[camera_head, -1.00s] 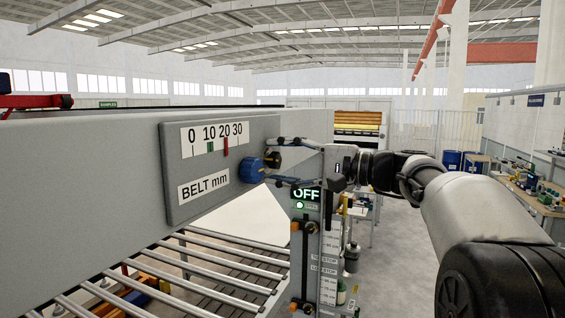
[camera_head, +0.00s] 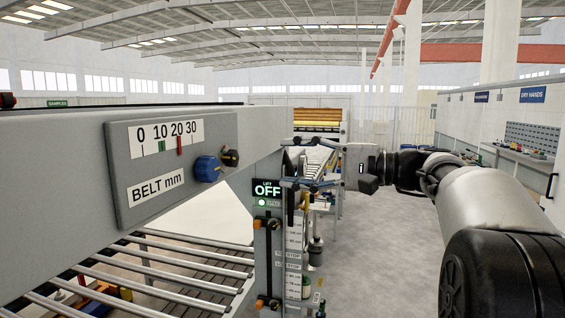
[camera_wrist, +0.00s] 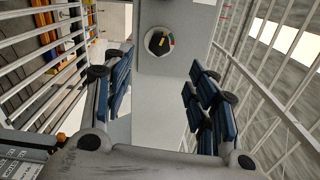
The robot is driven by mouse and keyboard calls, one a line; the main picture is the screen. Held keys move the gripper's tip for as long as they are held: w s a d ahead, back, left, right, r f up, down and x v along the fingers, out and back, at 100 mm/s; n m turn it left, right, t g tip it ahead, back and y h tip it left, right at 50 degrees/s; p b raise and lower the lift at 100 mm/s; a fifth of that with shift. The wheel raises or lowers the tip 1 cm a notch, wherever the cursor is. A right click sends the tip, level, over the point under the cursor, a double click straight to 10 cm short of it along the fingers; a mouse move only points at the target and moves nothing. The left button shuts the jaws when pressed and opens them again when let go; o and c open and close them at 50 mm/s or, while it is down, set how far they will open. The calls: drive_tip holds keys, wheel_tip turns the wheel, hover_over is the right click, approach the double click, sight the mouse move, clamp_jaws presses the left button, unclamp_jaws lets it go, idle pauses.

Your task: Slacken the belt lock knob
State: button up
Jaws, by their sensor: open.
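A grey panel (camera_head: 123,183) marked BELT mm carries a 0 to 30 scale, a blue knob (camera_head: 207,168) and a smaller black knob (camera_head: 231,157) at its right end. My gripper (camera_head: 289,162) is open and empty, to the right of both knobs, with a gap between. In the wrist view its fingers (camera_wrist: 160,75) stand wide apart, below the knob's level. I cannot tell which knob is the lock.
Conveyor rollers (camera_head: 150,265) run under the grey beam. A workbench (camera_head: 515,155) stands at the far right. The floor right of the post is clear.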

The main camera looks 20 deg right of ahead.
drive_tip(key=m+p, duration=0.2)
drive_tip(key=m, duration=0.7)
approach(236, 158)
drive_tip(key=p+x, duration=0.1)
drive_tip(key=x, duration=0.8)
drive_tip(key=shift+w+a, duration=0.1)
drive_tip(key=shift+w, duration=0.05)
drive_tip(key=c, duration=1.1)
